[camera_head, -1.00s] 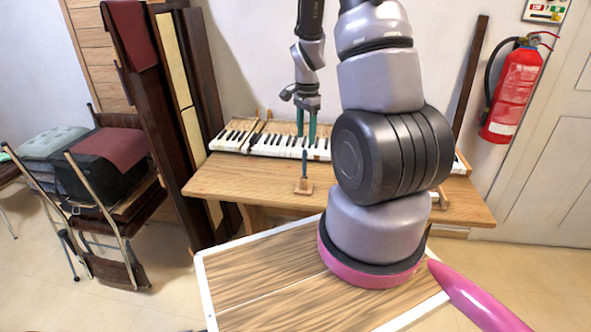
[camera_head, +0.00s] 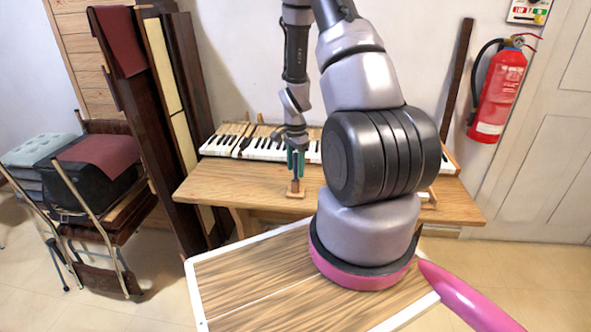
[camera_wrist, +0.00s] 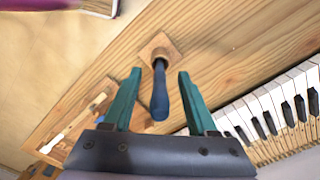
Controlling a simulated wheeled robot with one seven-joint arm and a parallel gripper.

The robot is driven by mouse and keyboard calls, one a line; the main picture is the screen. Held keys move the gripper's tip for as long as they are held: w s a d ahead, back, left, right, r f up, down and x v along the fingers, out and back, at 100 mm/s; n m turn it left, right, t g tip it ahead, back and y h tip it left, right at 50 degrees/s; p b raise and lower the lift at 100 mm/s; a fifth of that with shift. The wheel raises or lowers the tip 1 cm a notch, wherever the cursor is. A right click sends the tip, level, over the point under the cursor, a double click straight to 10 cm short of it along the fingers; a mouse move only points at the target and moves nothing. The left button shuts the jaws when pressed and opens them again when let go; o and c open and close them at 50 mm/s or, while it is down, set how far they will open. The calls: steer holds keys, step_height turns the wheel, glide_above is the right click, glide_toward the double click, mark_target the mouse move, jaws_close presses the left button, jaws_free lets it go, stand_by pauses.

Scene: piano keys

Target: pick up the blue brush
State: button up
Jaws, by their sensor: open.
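The blue brush (camera_wrist: 160,92) stands upright in a small wooden holder (camera_wrist: 160,48) on the wooden table. In the wrist view its dark blue handle points toward my gripper (camera_wrist: 158,78), between the two green fingers and clear of both. My gripper is open, with a finger on each side of the handle. In the head view my gripper (camera_head: 295,162) is right at the brush, whose top is mostly hidden by the fingers. The holder (camera_head: 296,192) shows just below them.
Piano keys (camera_head: 262,147) lie along the back of the wooden table (camera_head: 235,185), and also at the right in the wrist view (camera_wrist: 275,115). A wooden piece with a pale stick (camera_wrist: 75,130) lies at the left.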

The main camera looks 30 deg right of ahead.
jaws_close()
steer(key=shift+r, duration=0.15)
step_height(320, 180, up, 10)
steer(key=shift+f, duration=0.1)
stand_by(0.4)
stand_by(0.3)
